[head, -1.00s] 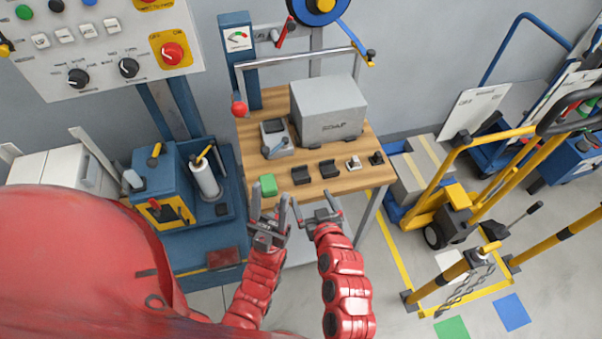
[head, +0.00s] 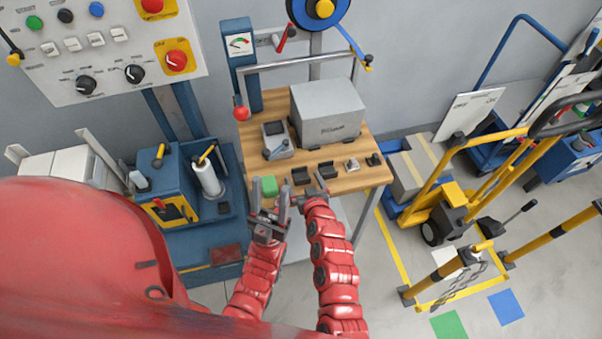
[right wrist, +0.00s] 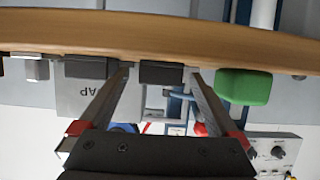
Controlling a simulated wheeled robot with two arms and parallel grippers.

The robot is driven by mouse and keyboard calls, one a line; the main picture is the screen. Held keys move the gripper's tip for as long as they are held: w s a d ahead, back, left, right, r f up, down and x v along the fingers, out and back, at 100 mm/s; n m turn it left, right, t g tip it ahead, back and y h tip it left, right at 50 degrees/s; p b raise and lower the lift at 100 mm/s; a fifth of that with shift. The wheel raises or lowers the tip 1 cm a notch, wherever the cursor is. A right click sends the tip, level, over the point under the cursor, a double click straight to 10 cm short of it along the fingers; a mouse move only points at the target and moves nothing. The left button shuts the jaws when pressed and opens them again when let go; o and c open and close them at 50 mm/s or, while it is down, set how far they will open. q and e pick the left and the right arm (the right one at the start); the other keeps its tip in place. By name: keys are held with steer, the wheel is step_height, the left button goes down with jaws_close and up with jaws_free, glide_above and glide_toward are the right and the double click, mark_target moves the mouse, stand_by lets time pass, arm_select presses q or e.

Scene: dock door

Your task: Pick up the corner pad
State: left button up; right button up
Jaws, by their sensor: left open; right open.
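On the wooden bench, two dark L-shaped blocks look like corner pads: one left (head: 300,176) and one right (head: 327,170). I cannot tell which one the task means. My right gripper (head: 308,191) is open at the bench's front edge, just before the left dark pad. In the right wrist view that dark pad (right wrist: 161,72) shows between the two spread fingertips, not gripped; the other dark pad (right wrist: 86,68) lies left of the fingers. My left gripper (head: 270,209) is open and empty, in front of the bench and left of the right gripper.
A green block (head: 269,185) lies close left of the pads. A small metal piece (head: 352,164) and a black piece (head: 373,159) lie right. A yellow trolley (head: 450,207) is right.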

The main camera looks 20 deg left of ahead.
steer(key=shift+w+a+f, duration=0.15)
steer(key=shift+f, duration=0.1)
steer(key=c, duration=1.4)
steer(key=shift+r, duration=0.1)
